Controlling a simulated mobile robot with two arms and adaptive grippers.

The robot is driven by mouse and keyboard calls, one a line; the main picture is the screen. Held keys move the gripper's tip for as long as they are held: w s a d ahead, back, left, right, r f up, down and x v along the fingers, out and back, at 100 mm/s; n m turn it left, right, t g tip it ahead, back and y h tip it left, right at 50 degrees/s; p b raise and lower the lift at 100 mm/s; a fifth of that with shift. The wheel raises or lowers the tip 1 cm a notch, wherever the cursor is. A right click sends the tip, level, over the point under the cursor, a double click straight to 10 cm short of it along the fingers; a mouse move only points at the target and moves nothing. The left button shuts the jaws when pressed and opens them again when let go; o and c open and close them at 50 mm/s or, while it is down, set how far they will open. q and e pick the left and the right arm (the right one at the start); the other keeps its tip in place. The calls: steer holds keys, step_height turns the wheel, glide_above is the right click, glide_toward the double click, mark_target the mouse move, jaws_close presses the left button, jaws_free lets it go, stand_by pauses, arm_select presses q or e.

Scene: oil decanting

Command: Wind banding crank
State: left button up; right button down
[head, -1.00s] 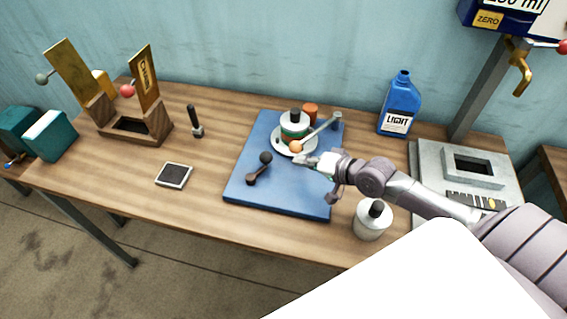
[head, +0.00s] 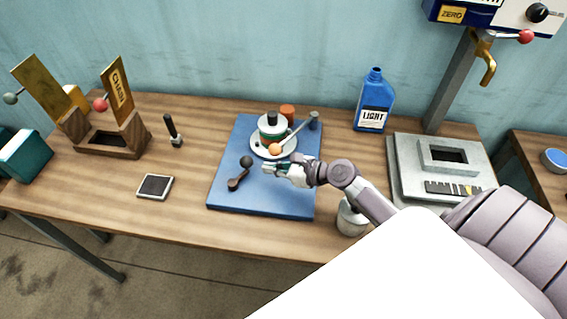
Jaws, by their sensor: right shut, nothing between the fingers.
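The crank (head: 238,180) is a short dark arm with a round black knob (head: 246,161), at the left part of the blue mat. A grey arm with an orange ball (head: 275,149) reaches across the turntable's front. My right gripper (head: 267,170) is shut and empty, just right of the crank knob and apart from it, in front of the turntable. My left gripper is not in view.
The blue mat (head: 287,203) is bare at the front. A blue LIGHT bottle (head: 373,98) stands behind, a grey machine base (head: 407,184) at the right, a wooden stand (head: 112,148) at the left.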

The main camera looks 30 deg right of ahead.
steer(key=shift+x, duration=1.7)
steer(key=shift+w+r+p, duration=0.2)
steer(key=shift+w+p, duration=0.15)
steer(key=shift+p, duration=0.15)
steer(key=shift+w+d+p, duration=0.1)
steer(key=shift+w+p, duration=0.5)
steer(key=shift+w, duration=0.25)
steer(key=shift+w+f, duration=0.2)
steer(key=shift+w, duration=0.15)
steer(key=shift+s, duration=0.15)
steer(key=v, duration=1.1)
steer(key=shift+s+d+r, duration=0.15)
steer(key=shift+s+r, duration=0.15)
